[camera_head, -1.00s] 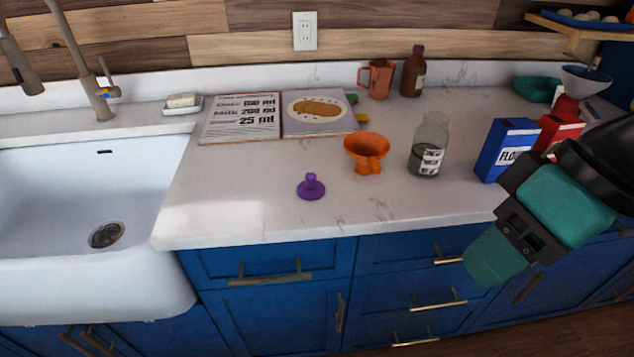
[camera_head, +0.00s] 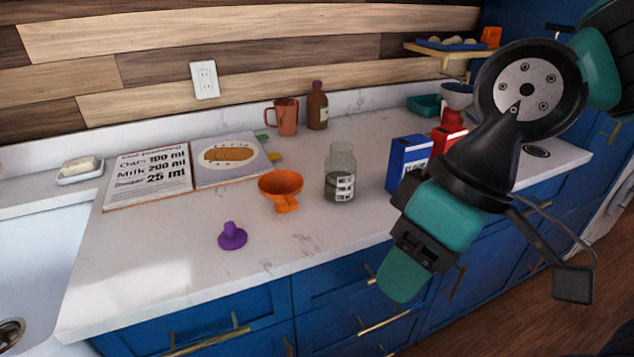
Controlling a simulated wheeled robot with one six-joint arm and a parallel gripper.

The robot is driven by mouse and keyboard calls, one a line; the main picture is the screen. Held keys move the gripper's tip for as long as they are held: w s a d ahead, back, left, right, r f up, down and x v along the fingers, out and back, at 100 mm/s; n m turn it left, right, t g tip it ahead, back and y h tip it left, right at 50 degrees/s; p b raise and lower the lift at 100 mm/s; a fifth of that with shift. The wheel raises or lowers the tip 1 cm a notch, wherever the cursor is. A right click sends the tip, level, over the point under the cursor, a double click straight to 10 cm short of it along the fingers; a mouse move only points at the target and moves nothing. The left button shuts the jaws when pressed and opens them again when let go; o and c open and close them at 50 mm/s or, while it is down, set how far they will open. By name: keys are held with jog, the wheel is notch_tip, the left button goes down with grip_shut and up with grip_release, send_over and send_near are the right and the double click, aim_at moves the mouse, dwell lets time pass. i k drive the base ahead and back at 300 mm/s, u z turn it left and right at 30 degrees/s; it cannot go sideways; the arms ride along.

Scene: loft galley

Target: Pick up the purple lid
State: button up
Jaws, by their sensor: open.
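The purple lid (camera_head: 232,236) lies on the white counter, left of centre, with its knob pointing up. It stands apart from other things. My gripper (camera_head: 402,282) is at the right, in front of the counter's front edge, pointing down. It is well to the right of the lid and touches nothing that I can see. Its fingers are seen from the side, so the gap between them is hard to make out.
An orange funnel (camera_head: 281,187) and a glass jar (camera_head: 340,174) stand right of the lid. A blue flour box (camera_head: 407,160) is near my arm. An open recipe book (camera_head: 150,178) lies behind. The sink (camera_head: 28,275) is at the left. The counter around the lid is clear.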

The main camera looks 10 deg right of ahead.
aim_at(232, 238)
jog(key=z, duration=0.8)
jog(key=i, duration=0.5)
jog(key=u, duration=2.3)
